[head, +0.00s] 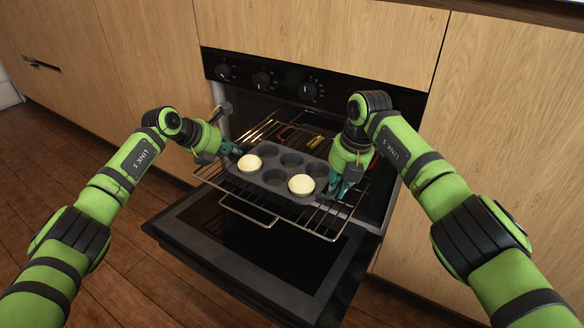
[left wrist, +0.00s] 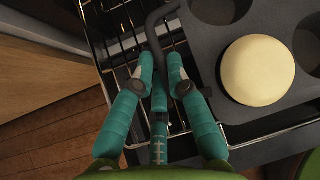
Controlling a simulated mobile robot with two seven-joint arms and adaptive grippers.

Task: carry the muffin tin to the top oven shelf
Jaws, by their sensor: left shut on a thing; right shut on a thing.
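The dark grey muffin tin (head: 273,178) is level at the pulled-out upper wire shelf (head: 211,180) of the oven. I cannot tell whether it rests on the wires or is just above them. Two cups hold pale round muffins (head: 249,163) (head: 301,184); the other cups look empty. My left gripper (head: 234,152) is shut on the tin's left handle. In the left wrist view its teal fingers (left wrist: 160,75) close around the dark bent handle (left wrist: 155,35). My right gripper (head: 341,188) is shut at the tin's right end, its grip partly hidden by the wrist.
The oven door (head: 250,250) is folded down open below the shelf. A second wire rack (head: 248,212) shows under the upper one. Oven knobs (head: 262,80) sit above the opening, and wooden cabinet fronts (head: 500,140) flank it. Wooden floor (head: 120,255) is clear at left.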

